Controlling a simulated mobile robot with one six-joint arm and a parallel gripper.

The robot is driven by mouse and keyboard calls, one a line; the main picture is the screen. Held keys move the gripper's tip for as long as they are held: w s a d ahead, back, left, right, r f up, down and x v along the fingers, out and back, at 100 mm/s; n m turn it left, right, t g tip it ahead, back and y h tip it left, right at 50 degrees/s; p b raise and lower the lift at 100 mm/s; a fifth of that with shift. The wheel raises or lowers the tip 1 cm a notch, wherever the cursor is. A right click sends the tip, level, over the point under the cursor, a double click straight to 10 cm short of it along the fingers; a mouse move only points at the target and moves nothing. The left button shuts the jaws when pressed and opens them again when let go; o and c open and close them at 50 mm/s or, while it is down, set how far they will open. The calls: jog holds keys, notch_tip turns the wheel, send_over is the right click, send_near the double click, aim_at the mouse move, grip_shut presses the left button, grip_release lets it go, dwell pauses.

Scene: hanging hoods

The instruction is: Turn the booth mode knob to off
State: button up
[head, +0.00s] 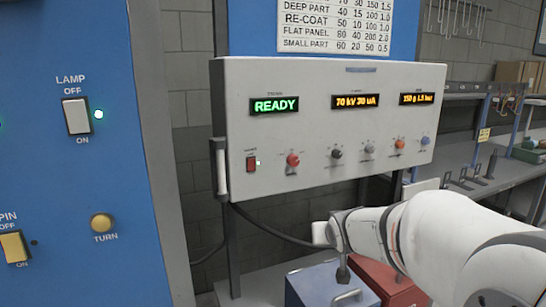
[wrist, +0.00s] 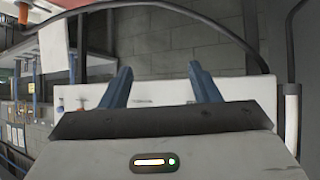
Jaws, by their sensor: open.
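A grey control panel (head: 330,110) hangs in the head view, with a row of knobs: red (head: 293,160), dark grey (head: 336,153), light grey (head: 369,148), orange (head: 399,144) and blue (head: 425,140). The small labels are unreadable, so I cannot tell which is the booth mode knob or its setting. My gripper (wrist: 160,68) is open and empty in the wrist view. Its two blue fingers stand apart in front of a pale panel surface (wrist: 262,95), partly hidden by the gripper body. In the head view my arm ends below the panel; its fingers are not clear.
A red rocker switch (head: 251,163) and a side handle (head: 221,165) are on the panel's left. A blue cabinet (head: 130,170) with a lamp switch stands left. A black cable (head: 275,228) loops below the panel. Blue (head: 315,285) and red (head: 375,275) boxes lie under my arm.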

jog(key=w+r+t+y+p, duration=0.25)
jog(key=w+r, duration=0.25)
jog(key=w, duration=0.5)
jog(key=n+t+y, duration=0.3)
jog(key=t, duration=0.1)
send_near(295, 162)
jog(key=p+x, duration=0.3)
jog(key=x, duration=0.4)
jog(key=shift+w, duration=0.4)
jog(key=shift+c, duration=0.4)
jog(key=c, duration=0.9)
jog(key=shift+a, duration=0.2)
jog(key=shift+d+f+b, duration=0.1)
jog(key=shift+b, duration=0.2)
